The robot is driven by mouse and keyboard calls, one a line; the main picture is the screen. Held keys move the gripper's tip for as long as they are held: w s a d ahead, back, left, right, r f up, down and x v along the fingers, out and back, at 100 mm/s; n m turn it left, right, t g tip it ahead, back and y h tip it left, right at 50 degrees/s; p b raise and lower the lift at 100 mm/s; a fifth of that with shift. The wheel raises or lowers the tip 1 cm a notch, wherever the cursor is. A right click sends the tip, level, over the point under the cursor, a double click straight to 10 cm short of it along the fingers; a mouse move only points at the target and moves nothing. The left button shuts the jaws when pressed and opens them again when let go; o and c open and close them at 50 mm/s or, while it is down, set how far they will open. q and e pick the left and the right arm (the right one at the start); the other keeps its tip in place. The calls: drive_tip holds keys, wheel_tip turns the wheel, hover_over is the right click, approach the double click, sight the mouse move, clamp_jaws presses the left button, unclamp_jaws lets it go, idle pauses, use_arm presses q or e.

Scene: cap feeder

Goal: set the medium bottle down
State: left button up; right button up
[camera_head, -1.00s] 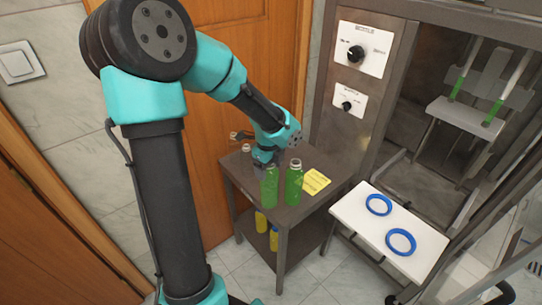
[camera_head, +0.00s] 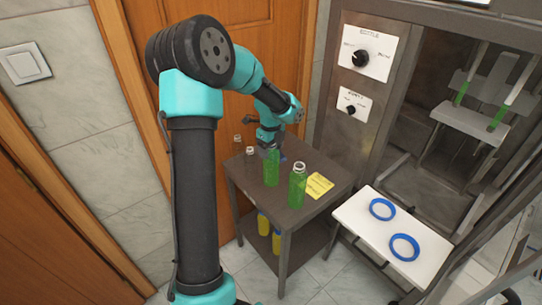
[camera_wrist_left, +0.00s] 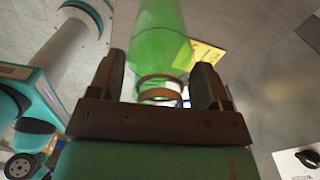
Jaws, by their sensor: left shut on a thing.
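The medium bottle (camera_head: 271,171), green and upright, is in my left gripper (camera_head: 269,147) over the back part of the dark table. The gripper is shut on its upper part. I cannot tell whether its base touches the tabletop. In the left wrist view the green bottle (camera_wrist_left: 160,45) stretches away from between the two fingers (camera_wrist_left: 160,88), its neck ring near the palm. A second green bottle (camera_head: 297,187) stands on the table at the right, apart from the held one. My right gripper is not in view.
A yellow note (camera_head: 318,186) lies right of the standing bottle. Clear bottles (camera_head: 250,154) stand at the table's left edge. Yellow containers (camera_head: 263,226) are on the lower shelf. A white platform (camera_head: 355,218) with blue rings (camera_head: 382,209) is at the right, beside the metal machine (camera_head: 352,131).

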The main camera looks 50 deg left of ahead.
use_arm(q)
drive_tip(key=shift+f, duration=1.8)
drive_tip(key=o, duration=1.6)
drive_tip(key=shift+f, duration=0.1)
drive_tip(key=shift+o, duration=0.2)
wheel_tip(320, 180, up, 12)
drive_tip(key=shift+r, duration=0.2)
